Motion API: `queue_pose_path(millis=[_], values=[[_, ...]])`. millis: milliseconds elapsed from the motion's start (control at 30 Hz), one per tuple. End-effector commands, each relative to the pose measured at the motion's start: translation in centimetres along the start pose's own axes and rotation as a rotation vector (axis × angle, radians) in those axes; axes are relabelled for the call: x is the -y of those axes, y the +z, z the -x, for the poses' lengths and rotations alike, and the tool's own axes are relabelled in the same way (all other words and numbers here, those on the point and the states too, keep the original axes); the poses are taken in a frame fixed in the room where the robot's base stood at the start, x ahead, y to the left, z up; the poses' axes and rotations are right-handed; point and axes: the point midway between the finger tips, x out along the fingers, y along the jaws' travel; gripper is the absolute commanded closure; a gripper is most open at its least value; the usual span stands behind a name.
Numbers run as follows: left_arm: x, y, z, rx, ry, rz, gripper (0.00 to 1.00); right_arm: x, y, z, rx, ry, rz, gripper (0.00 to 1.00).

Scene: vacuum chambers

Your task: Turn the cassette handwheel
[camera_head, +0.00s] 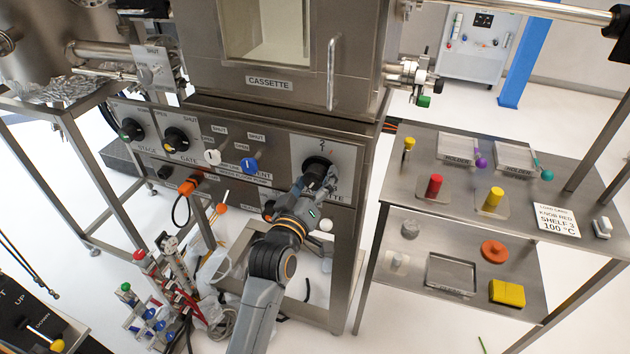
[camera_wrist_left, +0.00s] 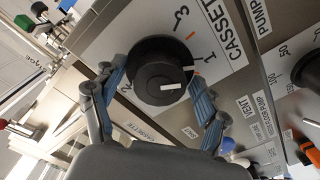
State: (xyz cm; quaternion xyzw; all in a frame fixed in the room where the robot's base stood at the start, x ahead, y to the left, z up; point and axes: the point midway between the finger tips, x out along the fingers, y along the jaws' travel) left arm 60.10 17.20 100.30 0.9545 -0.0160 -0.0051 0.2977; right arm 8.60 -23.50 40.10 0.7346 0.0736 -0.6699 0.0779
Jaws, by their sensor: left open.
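The cassette handwheel is a round black knob (camera_head: 317,163) on the right of the chamber's front panel, under the CASSETTE label. In the left wrist view the handwheel (camera_wrist_left: 158,62) has a white pointer line on its face, directed toward the 1 on a dial plate marked 1, 2 and 3. My left gripper (camera_head: 314,186) is at the handwheel. In the wrist view its two blue-padded fingers (camera_wrist_left: 157,82) stand open on either side of the knob; whether the pads touch it I cannot tell. My right gripper does not show.
Other knobs and valves line the panel to the left, including a blue VENT knob (camera_head: 249,165) and an orange handle (camera_head: 191,185). A steel shelf table (camera_head: 470,160) with coloured knobs and holders stands at the right.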

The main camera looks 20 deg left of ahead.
Motion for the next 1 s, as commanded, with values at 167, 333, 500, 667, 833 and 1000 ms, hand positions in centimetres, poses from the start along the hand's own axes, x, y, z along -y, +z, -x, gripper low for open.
queue_pose_path(millis=[167, 333, 500, 667, 833, 1000], values=[[0.0, 0.0, 0.0, 0.000, 0.000, 0.000, 0.58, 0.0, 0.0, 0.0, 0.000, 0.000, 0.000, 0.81], [0.0, 0.0, 0.0, 0.000, 0.000, -0.001, 0.80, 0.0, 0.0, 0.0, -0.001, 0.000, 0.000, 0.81], [-0.2, -0.4, 0.0, 0.003, -0.001, -0.118, 0.80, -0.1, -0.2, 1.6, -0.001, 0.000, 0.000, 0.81], [-0.2, -0.4, 0.0, 0.002, 0.000, -0.327, 0.80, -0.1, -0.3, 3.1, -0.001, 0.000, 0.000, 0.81], [0.0, -0.1, 0.0, -0.002, 0.001, -0.411, 0.80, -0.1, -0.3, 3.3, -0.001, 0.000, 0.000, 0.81], [0.0, -0.1, 0.0, -0.003, 0.001, -0.409, 0.80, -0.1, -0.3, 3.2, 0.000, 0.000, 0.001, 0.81]])
